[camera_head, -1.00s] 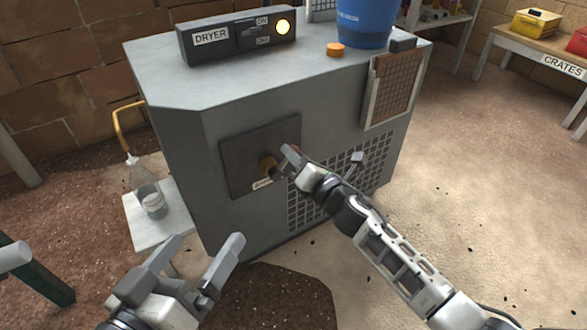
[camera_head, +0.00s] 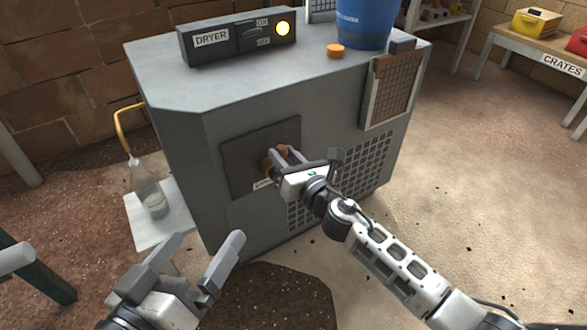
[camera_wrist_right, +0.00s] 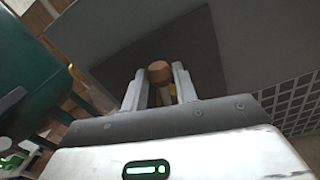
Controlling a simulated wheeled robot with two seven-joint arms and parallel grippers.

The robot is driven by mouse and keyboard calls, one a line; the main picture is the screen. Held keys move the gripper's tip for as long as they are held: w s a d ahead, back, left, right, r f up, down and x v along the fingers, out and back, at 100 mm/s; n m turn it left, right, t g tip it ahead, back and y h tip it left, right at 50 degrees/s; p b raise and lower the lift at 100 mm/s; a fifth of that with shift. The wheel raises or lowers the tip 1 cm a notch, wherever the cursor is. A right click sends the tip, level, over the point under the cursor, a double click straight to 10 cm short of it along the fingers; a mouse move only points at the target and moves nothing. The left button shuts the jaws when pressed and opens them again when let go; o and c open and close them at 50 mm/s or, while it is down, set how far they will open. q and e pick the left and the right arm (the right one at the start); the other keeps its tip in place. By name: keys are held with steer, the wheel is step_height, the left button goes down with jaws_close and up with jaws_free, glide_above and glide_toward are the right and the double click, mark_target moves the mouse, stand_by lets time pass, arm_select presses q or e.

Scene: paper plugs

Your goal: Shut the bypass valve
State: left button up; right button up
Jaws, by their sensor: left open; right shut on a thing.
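The bypass valve is on a dark square panel (camera_head: 240,160) on the front of the grey dryer cabinet. Its brass body (camera_head: 267,166) shows beside my right gripper (camera_head: 283,158), and a brown handle end (camera_head: 283,149) shows at the fingertips. In the right wrist view the round brown handle end (camera_wrist_right: 159,71) sits between the two fingers of my right gripper (camera_wrist_right: 158,86), which is shut on it. The fingers hide part of the valve and its small label. My left gripper (camera_head: 198,262) is open and empty at the lower left, away from the cabinet.
A switch box marked DRYER (camera_head: 238,36) with a lit yellow lamp, an orange cap (camera_head: 335,51) and a blue container (camera_head: 363,22) are on the cabinet top. A bottle (camera_head: 147,190) stands on a small white stand at left, under a yellow tube (camera_head: 121,130).

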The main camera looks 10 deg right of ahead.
steer(key=shift+a, duration=0.2)
steer(key=shift+s+a+n, duration=0.15)
steer(key=shift+a+n, duration=0.15)
steer(key=shift+n, duration=0.4)
steer(key=shift+s+a+n, duration=0.15)
steer(key=shift+a+n, duration=0.1)
steer(key=shift+n, duration=0.45)
steer(key=o, duration=0.8)
steer(key=shift+c, duration=0.2)
steer(key=shift+s+d+r+p, duration=0.1)
steer(key=shift+p, duration=0.2)
steer(key=v, duration=0.3)
steer(key=shift+s+d, duration=0.15)
steer(key=shift+s, duration=0.2)
